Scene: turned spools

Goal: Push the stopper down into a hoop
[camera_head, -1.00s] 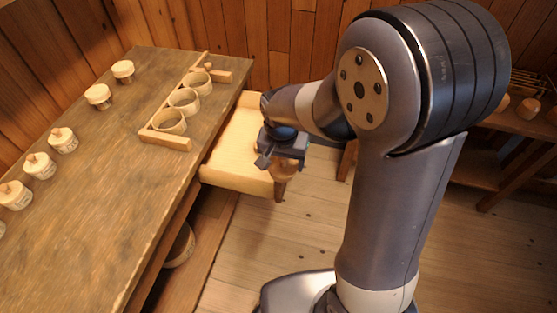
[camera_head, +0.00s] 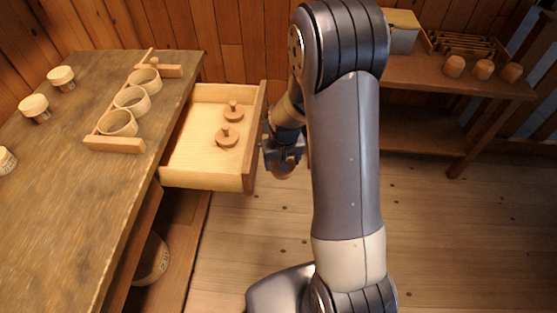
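Three pale round hoops stand in a row in a wooden rack (camera_head: 115,144) on the workbench: a far hoop (camera_head: 147,77), a middle hoop (camera_head: 132,98) and a near hoop (camera_head: 118,123). All look open at the top. Two wooden stoppers with peg knobs, a far one (camera_head: 233,113) and a near one (camera_head: 227,138), lie in the open drawer. My gripper (camera_head: 283,163) is just right of the drawer, pointing down, with a round brown wooden piece (camera_head: 283,174) at its fingers. This looks like a held stopper, partly hidden by the fingers.
The drawer (camera_head: 190,179) sticks out from the workbench (camera_head: 60,215). Several pale pots, such as one pot (camera_head: 61,77), stand at its left. A side table (camera_head: 410,72) at the back right carries a box and wooden pieces. Floor between is clear.

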